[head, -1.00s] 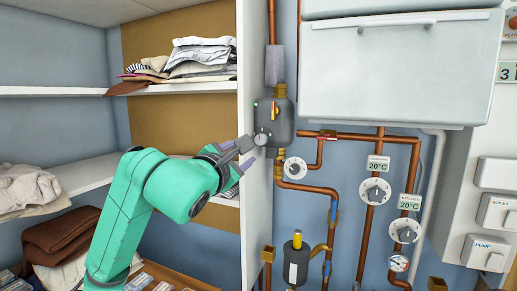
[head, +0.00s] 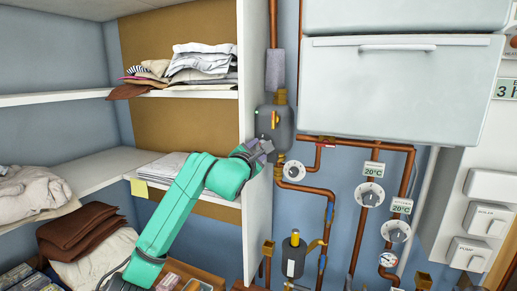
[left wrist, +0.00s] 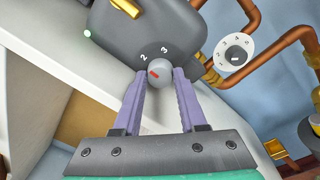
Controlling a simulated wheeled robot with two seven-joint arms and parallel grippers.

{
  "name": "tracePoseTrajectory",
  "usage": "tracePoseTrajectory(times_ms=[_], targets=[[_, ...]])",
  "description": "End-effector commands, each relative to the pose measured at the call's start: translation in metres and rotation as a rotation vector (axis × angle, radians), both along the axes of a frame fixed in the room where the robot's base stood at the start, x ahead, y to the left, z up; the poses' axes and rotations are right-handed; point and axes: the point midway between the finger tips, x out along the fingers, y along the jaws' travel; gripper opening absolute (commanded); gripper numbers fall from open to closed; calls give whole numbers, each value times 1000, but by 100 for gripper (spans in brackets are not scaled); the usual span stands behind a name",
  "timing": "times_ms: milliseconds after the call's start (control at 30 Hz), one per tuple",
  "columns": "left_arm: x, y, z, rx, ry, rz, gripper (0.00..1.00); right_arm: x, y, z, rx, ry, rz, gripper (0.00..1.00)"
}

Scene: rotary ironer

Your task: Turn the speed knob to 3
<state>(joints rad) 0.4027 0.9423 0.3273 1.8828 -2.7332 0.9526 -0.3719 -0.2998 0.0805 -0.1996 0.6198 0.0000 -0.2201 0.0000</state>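The round grey speed knob (left wrist: 160,73) sits on the front edge of a dark grey housing (left wrist: 150,32). Its red mark lies on its left side in the left wrist view, slanting toward the upper left, short of the numeral 2. The 3 is farther round, above the knob. My left gripper (left wrist: 161,74) has its two purple fingertips on either side of the knob. I cannot tell whether they touch it. In the head view my left gripper (head: 265,150) is at the housing (head: 275,122) and hides the knob. My right gripper is not in view.
A white shelf side panel (head: 257,215) stands close beside my left arm. Copper pipes (head: 345,143) and a white dial (head: 289,183) are right of the housing. A large white cabinet (head: 400,90) hangs above. Folded laundry (head: 168,166) lies on the shelf.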

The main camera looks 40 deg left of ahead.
Motion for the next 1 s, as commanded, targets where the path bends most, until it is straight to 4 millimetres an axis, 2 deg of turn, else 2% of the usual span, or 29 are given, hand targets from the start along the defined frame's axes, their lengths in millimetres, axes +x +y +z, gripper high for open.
tracePoseTrajectory(times_ms=[267, 467, 1000], targets=[[0, 0, -1, 10, 4, 0, 0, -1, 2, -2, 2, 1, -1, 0], [0, 0, -3, 64, 23, 2, 0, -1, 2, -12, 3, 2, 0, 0], [-1, 1, -4, 476, 167, 5, 0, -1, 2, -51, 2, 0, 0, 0]])
